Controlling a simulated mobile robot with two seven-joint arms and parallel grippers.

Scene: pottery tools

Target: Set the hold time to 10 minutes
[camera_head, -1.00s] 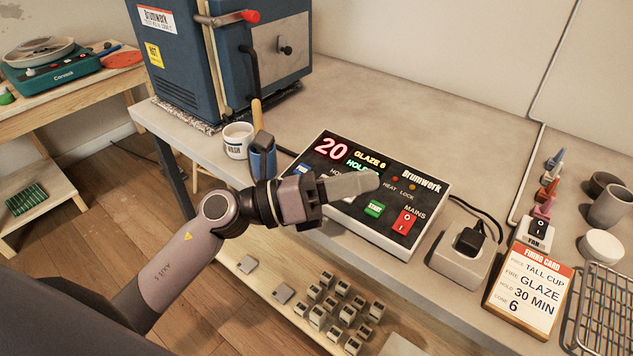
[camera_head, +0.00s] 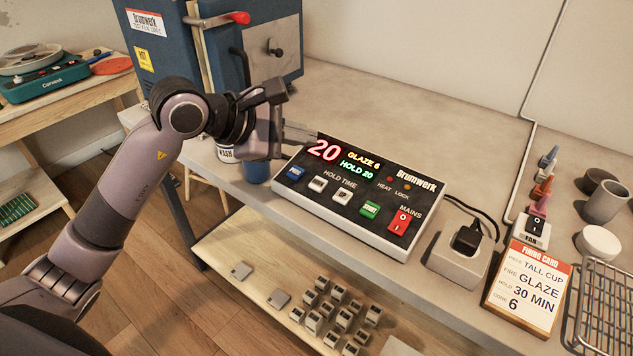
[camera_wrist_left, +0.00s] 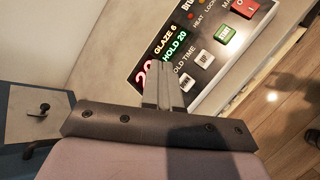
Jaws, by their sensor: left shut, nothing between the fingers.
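The Brumwerk control panel (camera_head: 360,195) lies on the bench, its display reading 20, GLAZE 6 and HOLD 20 (camera_head: 357,167). Under HOLD TIME are two white buttons, a left one (camera_head: 318,183) and a right one (camera_head: 342,195). In the wrist view the right one is marked UP (camera_wrist_left: 205,57), and the other white button (camera_wrist_left: 187,82) is beside it. A blue button (camera_head: 295,172), a green START button (camera_head: 370,209) and a red MAINS switch (camera_head: 401,222) are also there. My left gripper (camera_head: 300,133) is shut and empty, behind the panel's far left corner. My right gripper is not in view.
A blue kiln (camera_head: 215,60) stands at the back left. A mug (camera_head: 226,153) and a blue cup (camera_head: 257,165) sit left of the panel. A socket box (camera_head: 458,255) and firing card (camera_head: 527,285), reading HOLD 30 MIN, lie right. The bench behind is clear.

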